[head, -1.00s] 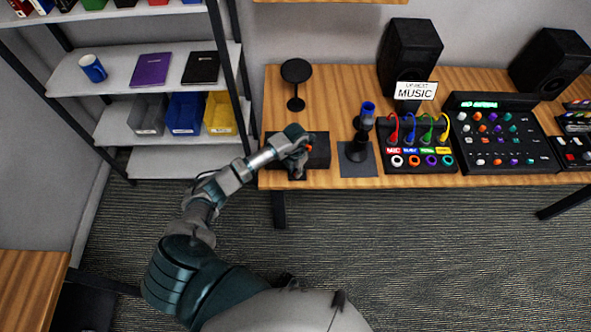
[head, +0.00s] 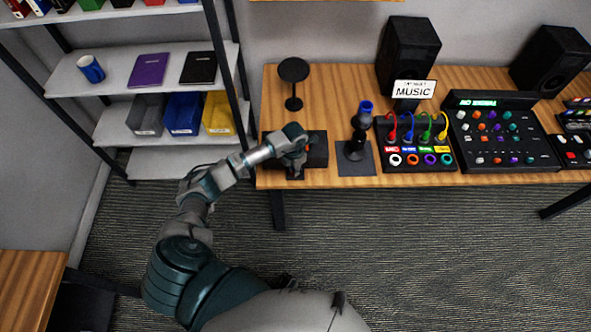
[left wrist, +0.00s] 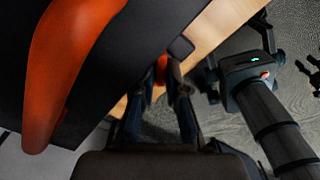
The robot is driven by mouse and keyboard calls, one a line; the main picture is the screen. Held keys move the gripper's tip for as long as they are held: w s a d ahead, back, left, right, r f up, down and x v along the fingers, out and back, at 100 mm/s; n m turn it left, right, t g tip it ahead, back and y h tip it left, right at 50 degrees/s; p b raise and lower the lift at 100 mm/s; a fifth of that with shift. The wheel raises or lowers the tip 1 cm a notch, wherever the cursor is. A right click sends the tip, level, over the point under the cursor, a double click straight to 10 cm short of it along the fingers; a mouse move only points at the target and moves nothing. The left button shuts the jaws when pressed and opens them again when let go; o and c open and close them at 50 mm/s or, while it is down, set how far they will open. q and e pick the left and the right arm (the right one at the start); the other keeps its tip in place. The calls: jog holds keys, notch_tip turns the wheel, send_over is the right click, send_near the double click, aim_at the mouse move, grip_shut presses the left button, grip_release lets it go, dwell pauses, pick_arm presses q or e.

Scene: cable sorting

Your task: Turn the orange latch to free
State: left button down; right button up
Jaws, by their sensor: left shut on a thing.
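A black case (head: 318,150) lies on the wooden desk at its left end, with a little orange showing beside my left gripper (head: 295,171) in the head view. In the left wrist view the case fills the upper left, with a large curved orange part (left wrist: 68,65) on it. A small orange piece, likely the orange latch (left wrist: 161,66), shows at the case's edge between the fingertips of my left gripper (left wrist: 162,85). The gripper is shut on it, and the fingers hide most of it. How far the latch is turned cannot be told.
Behind the case stands a black round-topped stand (head: 294,80). To its right are a microphone-like device (head: 357,135) on a dark mat, a cable panel (head: 417,160), a mixer (head: 500,140) and speakers. A shelf unit (head: 160,165) stands left. The floor in front is clear.

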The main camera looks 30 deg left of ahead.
pick_arm(q)
jog(key=m+b, duration=0.1)
jog(key=m, duration=0.2)
jog(key=shift+a+f, duration=0.15)
jog(key=shift+m+b, duration=0.85)
jog(key=shift+m, duration=0.75)
pick_arm(e)
jog(key=w+a+r, duration=0.1)
jog(key=w+r, duration=0.3)
jog(key=w, duration=0.1)
jog(key=shift+r, duration=0.3)
jog(key=shift+w, duration=0.15)
pick_arm(q)
jog(key=c, duration=1.5)
grip_release()
pick_arm(e)
jog(key=shift+a, duration=0.1)
pick_arm(q)
jog(key=shift+r, duration=0.2)
